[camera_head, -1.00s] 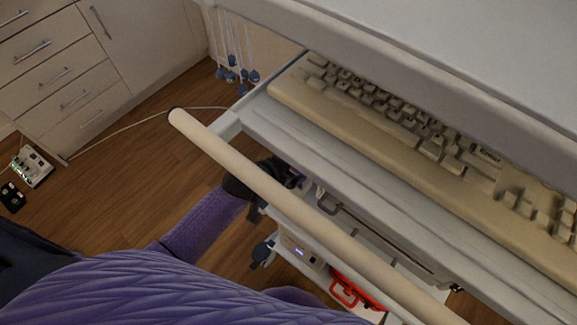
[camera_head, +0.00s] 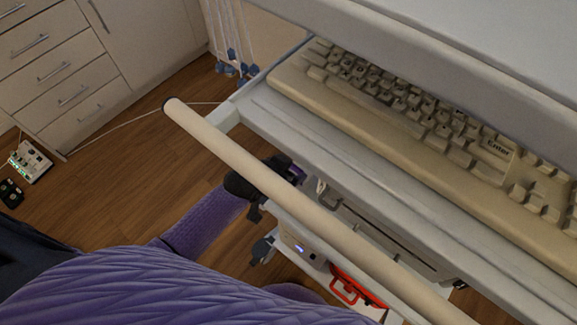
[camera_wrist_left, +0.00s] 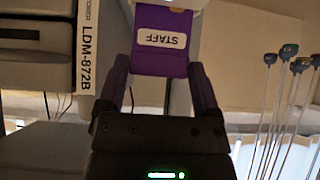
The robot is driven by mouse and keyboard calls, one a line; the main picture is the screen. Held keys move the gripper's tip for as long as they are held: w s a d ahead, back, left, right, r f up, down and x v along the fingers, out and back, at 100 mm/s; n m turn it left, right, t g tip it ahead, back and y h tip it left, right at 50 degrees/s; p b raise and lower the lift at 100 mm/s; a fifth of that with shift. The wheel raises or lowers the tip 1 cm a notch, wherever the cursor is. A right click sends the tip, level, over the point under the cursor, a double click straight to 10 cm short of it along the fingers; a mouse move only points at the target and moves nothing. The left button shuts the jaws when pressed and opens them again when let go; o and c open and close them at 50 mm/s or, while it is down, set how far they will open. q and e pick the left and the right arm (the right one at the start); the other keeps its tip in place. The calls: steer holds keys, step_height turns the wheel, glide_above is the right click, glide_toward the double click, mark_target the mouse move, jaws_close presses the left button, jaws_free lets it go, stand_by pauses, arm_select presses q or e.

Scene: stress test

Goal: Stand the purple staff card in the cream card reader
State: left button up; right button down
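The purple staff card (camera_wrist_left: 163,40) carries a white STAFF label, upside down in the left wrist view. It sits between the two fingertips of my left gripper (camera_wrist_left: 160,75), which appears shut on its side edges. In the head view my left gripper (camera_head: 290,170) is partly hidden by the cart's handle bar, and only a little purple shows at its tip. A cream box with a blue light (camera_head: 299,249), apparently the card reader, is low on the cart beneath the bar. Its slot cannot be made out. My right gripper is not in view.
The cream handle bar (camera_head: 270,185) crosses above my left gripper. A keyboard (camera_head: 420,120) lies on the cart's tray. A red-handled item (camera_head: 345,290) is beside the cream box. Blue-ended cords (camera_head: 232,65) hang behind.

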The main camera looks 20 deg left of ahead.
arm_select(q)
steer(key=shift+o, duration=1)
steer(key=shift+r, duration=0.1)
steer(key=p+v, duration=0.6)
steer(key=v, duration=0.3)
steer(key=shift+s+r, duration=0.2)
steer(key=shift+s, duration=0.1)
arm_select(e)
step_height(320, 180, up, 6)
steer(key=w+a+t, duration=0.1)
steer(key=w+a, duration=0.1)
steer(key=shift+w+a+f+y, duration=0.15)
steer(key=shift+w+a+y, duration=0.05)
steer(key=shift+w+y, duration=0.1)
arm_select(q)
steer(key=shift+a, duration=0.15)
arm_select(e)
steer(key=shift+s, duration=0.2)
